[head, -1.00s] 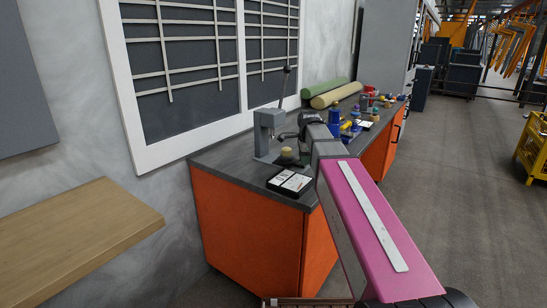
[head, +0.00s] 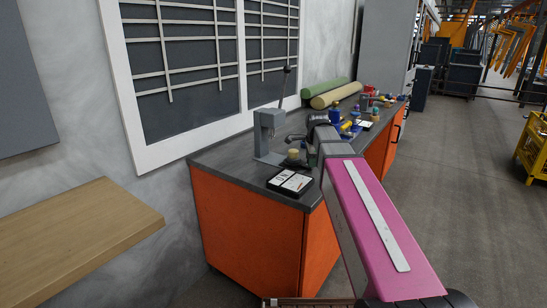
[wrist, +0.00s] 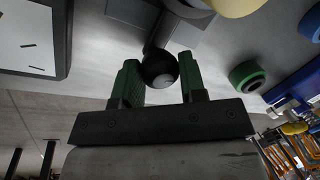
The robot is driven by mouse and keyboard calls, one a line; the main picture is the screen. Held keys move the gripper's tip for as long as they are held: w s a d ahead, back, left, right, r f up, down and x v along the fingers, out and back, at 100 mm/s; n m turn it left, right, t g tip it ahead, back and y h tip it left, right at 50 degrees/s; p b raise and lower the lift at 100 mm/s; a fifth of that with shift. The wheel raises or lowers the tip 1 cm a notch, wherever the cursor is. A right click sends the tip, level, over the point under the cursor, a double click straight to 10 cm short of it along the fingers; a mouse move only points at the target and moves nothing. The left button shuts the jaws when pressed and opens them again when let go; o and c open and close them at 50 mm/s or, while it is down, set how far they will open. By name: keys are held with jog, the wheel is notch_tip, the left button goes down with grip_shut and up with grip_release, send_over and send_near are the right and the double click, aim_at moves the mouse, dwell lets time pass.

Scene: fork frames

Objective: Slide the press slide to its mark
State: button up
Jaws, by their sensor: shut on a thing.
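The grey press (head: 268,132) stands on the bench with its lever raised. In the wrist view, my gripper (wrist: 158,65) has its green fingers on both sides of a round black knob (wrist: 160,71), shut on it. A dark stem (wrist: 161,36) runs from the knob toward grey metal parts, apparently the press slide. A yellow round piece (head: 293,154) sits beside the press and also shows at the top of the wrist view (wrist: 237,5). In the head view my arm hides the fingers and knob. I cannot make out the mark.
A black tray with white cards (head: 290,183) lies at the bench's front edge. A green ring-shaped thing (wrist: 247,76) and blue parts lie to the right in the wrist view. Rolls (head: 335,95) and several small tools lie farther along the bench.

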jog(key=shift+s+d, duration=0.5)
jog(key=shift+d, duration=0.35)
jog(key=o, duration=1)
